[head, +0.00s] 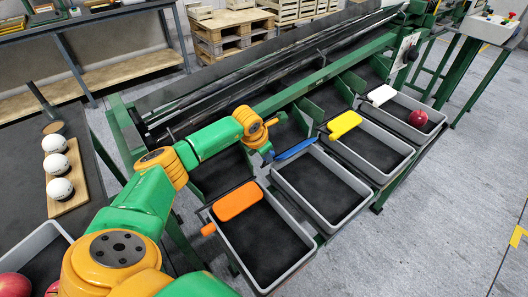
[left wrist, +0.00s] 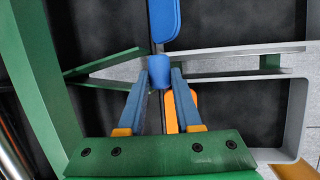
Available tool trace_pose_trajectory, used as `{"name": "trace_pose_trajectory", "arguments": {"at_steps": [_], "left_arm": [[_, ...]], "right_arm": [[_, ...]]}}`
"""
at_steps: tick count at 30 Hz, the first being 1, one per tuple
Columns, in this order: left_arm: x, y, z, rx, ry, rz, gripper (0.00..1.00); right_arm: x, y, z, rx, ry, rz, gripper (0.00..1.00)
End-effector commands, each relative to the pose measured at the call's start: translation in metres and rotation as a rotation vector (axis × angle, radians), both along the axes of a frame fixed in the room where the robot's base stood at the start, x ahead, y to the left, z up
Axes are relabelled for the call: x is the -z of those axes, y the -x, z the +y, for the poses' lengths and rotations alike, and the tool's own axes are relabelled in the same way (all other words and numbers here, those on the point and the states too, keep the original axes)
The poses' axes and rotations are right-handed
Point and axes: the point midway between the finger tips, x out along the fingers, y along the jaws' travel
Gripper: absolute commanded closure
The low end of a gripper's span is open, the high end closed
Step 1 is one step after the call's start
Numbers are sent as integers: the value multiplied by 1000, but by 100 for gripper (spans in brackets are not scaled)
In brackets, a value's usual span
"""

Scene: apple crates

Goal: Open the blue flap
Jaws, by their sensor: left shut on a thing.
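The blue flap (head: 297,149) sits at the back edge of the second grey crate from the left. It looks narrow in the head view, apparently tilted more edge-on than the other flaps. In the left wrist view the blue flap (left wrist: 164,20) is at the top, with its rounded blue knob (left wrist: 158,73) below it. My left gripper (head: 268,154) has its two fingers on either side of this knob, shut on it; the fingertips also show in the left wrist view (left wrist: 160,80). My right gripper is not in view.
Orange (head: 238,201), yellow (head: 344,125) and white (head: 382,95) flaps belong to neighbouring crates. A red apple (head: 418,118) lies in the far right crate. A green divider (left wrist: 105,65) stands close to my left fingers. White balls (head: 57,165) stand on a board at left.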

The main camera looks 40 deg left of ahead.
Motion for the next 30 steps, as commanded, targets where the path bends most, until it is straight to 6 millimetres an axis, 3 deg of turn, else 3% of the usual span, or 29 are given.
{"name": "trace_pose_trajectory", "arguments": {"at_steps": [8,9,12,21,30], "left_arm": [[1,0,-1,1,2,2,100],[1,0,-1,1,2,2,59],[0,0,-1,1,2,1,37],[-3,1,0,1,1,-2,37],[-54,24,-4,1,0,-2,37]], "right_arm": [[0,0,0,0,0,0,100],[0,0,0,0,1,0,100],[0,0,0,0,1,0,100],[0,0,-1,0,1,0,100],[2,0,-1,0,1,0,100]]}}
